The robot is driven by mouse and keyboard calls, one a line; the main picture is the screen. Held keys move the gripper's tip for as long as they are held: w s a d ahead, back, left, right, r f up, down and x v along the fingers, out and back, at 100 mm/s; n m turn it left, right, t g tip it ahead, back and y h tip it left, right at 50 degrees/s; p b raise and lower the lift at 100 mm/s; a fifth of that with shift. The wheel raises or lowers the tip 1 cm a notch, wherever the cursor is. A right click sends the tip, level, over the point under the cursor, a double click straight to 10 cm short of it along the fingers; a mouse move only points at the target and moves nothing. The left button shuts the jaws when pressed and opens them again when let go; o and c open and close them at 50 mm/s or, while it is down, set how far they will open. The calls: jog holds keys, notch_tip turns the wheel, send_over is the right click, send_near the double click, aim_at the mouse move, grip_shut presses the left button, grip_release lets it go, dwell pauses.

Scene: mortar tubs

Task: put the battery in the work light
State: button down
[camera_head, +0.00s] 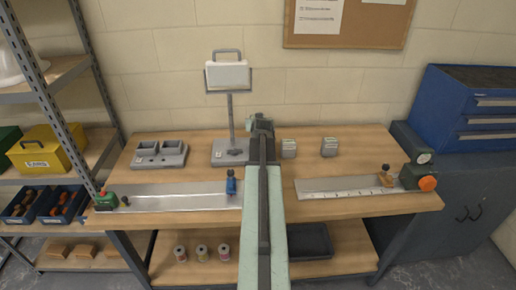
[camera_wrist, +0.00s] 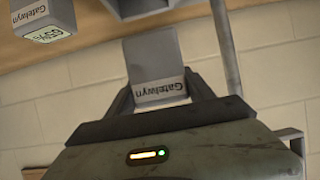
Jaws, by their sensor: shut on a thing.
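The work light (camera_head: 228,76) stands upright at the back of the bench, its white panel on a pole above a grey base (camera_head: 228,158). My gripper (camera_head: 262,122) is just right of the pole, above the bench. In the wrist view my gripper (camera_wrist: 165,98) is shut on a grey battery (camera_wrist: 153,58) labelled "Gatelwyn". The head view does not clearly show this battery behind my arm. The pole (camera_wrist: 224,45) passes beside the battery in the wrist view, apart from it. The slot in the base cannot be made out.
A grey two-bay unit (camera_head: 147,160) sits left of the light. Metal strips with clamps (camera_head: 170,197) line the front. A blue tool chest (camera_head: 455,110) stands right.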

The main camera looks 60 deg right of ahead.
jog(key=shift+s+r+b, duration=0.15)
jog(key=shift+r+b, duration=0.2)
notch_tip(320, 180, down, 10)
jog(key=b, duration=1)
jog(key=shift+d+f, duration=0.1)
jog(key=shift+c, duration=1.9)
grip_release()
